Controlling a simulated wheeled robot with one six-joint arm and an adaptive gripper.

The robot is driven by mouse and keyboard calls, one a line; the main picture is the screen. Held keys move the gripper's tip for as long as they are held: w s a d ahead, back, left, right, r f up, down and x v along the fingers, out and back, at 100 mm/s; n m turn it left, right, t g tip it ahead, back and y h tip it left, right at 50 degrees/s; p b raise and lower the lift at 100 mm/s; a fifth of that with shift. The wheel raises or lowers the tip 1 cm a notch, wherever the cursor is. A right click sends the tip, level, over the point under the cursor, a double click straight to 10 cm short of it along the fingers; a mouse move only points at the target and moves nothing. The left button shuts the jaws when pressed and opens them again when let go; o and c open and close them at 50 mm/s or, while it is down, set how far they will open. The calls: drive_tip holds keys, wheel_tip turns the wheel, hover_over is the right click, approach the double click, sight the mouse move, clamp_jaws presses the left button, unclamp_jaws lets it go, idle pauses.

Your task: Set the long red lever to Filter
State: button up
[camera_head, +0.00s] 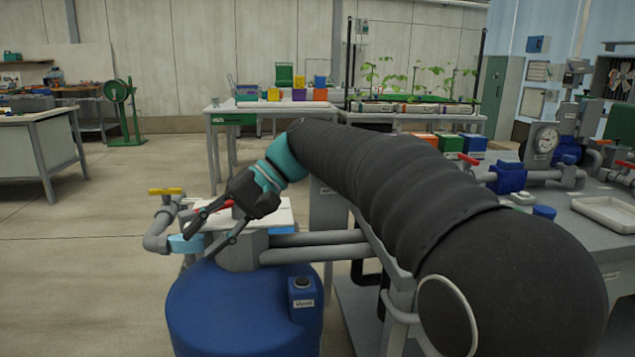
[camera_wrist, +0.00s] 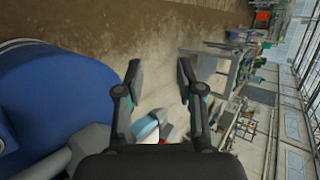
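A red lever (camera_head: 218,207) shows in the head view above the blue tank, partly hidden behind my gripper. Its full length and the setting it points to cannot be read. In the wrist view a small red piece (camera_wrist: 167,131) shows low between the fingers, beside a white and light-blue part. My gripper (camera_head: 203,238) is open, with its two fingers apart. It is beside the lever; whether a finger touches it I cannot tell. In the wrist view the gap between the fingertips (camera_wrist: 161,76) is empty.
A yellow-handled valve (camera_head: 166,191) sits on the grey pipe just left of my gripper. The blue tank (camera_head: 235,315) stands below, with a small labelled blue box (camera_head: 303,298) on it. A bench with red-handled valves (camera_head: 468,159) is at right. Open floor lies at left.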

drive_tip(key=s+d+f+m+t+h, duration=0.1)
drive_tip(key=d+t, duration=0.1)
drive_tip(key=d, duration=0.5)
drive_tip(key=s+d+f+m+t, duration=0.1)
drive_tip(key=s+d+t, duration=0.1)
drive_tip(key=d, duration=0.5)
drive_tip(key=s+d+f+t+h, duration=0.2)
drive_tip(key=s+d+f, duration=0.2)
drive_tip(key=d, duration=0.3)
drive_tip(key=s+d+f+m+t+h, duration=0.1)
drive_tip(key=s+d+f+t+h, duration=0.1)
drive_tip(key=s+d+f, duration=0.3)
drive_tip(key=s+d+f+t+h, duration=0.2)
drive_tip(key=s+d+f+h, duration=0.2)
drive_tip(key=d, duration=0.6)
drive_tip(key=shift+s+d+f+m, duration=0.2)
drive_tip(key=shift+s+f+m, duration=0.2)
drive_tip(key=shift+f, duration=0.15)
drive_tip(key=shift+d, duration=0.1)
